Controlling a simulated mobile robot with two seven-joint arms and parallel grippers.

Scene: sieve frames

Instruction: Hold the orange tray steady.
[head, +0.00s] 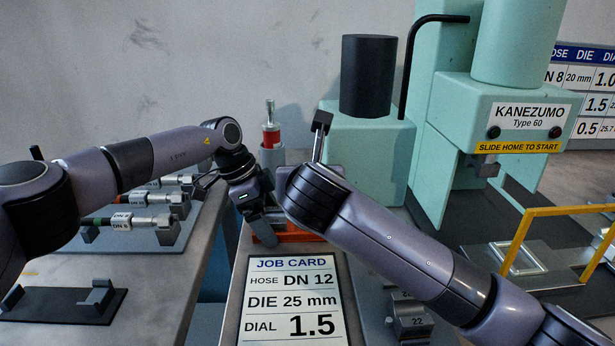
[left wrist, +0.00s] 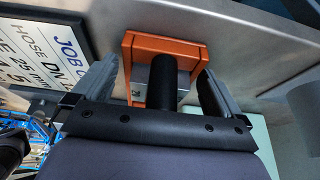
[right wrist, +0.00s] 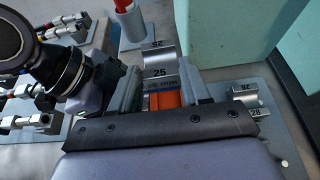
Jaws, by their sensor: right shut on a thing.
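The orange tray (head: 297,237) lies on the bench behind the job card, largely hidden by my arms in the head view. In the left wrist view my left gripper (left wrist: 160,68) has its fingers spread wide on either side of the tray (left wrist: 166,42); I see no clear contact. A grey block and a dark cylinder show between the fingers. In the right wrist view my right gripper (right wrist: 160,80) is shut on a grey die marked 25 (right wrist: 157,60), with orange showing just below it. In the head view my right fingertips are hidden behind my arm.
The job card (head: 290,300) lies in front of the tray. Grey dies (head: 408,312) stand right of it. The green press (head: 520,110) and yellow frame (head: 520,240) are at right. Hose pieces (head: 130,220) lie at left.

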